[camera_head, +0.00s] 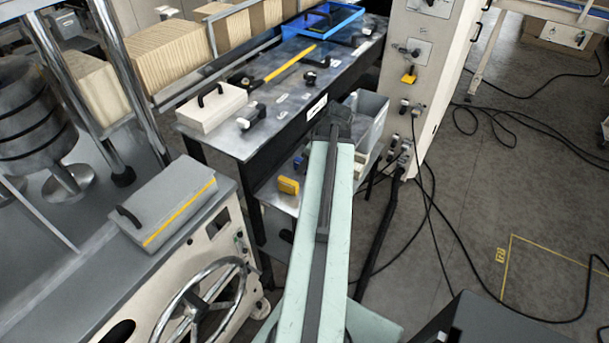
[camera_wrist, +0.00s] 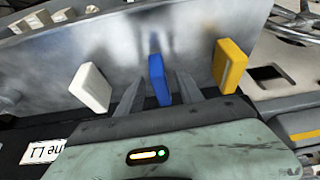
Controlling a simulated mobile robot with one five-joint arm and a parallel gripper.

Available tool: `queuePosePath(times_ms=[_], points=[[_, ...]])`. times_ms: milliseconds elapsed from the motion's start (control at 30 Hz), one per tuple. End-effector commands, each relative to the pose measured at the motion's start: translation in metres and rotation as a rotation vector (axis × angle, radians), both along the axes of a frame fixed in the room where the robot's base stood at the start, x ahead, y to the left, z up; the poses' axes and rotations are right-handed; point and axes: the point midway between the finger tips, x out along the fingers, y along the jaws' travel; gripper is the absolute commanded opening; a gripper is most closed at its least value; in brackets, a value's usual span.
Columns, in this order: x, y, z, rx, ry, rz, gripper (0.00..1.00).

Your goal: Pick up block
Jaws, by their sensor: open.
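Three blocks stand on a grey metal shelf in the wrist view: a white block (camera_wrist: 90,88) at left, a blue block (camera_wrist: 157,82) in the middle and a yellow block (camera_wrist: 230,66) at right. My gripper (camera_wrist: 160,88) is open, with its two dark fingers on either side of the blue block as seen in this view. I cannot tell whether the fingers touch it. In the head view the yellow block (camera_head: 288,186) shows on the lower shelf, left of my arm.
The metal bench top (camera_head: 290,88) lies above the shelf, with a blue tray (camera_head: 325,20) and a white lidded box (camera_head: 211,107). A grey bin (camera_head: 371,118) stands right of my arm. A handwheel (camera_head: 205,310) is at the lower left. Cables cross the floor at right.

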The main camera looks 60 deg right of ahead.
Motion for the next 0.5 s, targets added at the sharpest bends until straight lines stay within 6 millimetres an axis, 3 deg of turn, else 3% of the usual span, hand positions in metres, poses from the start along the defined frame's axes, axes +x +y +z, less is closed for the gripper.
queuePosePath(times_ms=[33, 267, 433, 500], points=[[0.0031, 0.0000, -0.0137, 0.000, 0.000, 0.001, 0.44], [0.0045, 0.0003, -0.0105, 0.000, 0.000, 0.000, 0.44], [0.0042, 0.0001, -0.0103, 0.000, 0.000, 0.000, 0.00], [0.0041, 0.0001, -0.0103, 0.000, 0.000, 0.000, 0.00]])
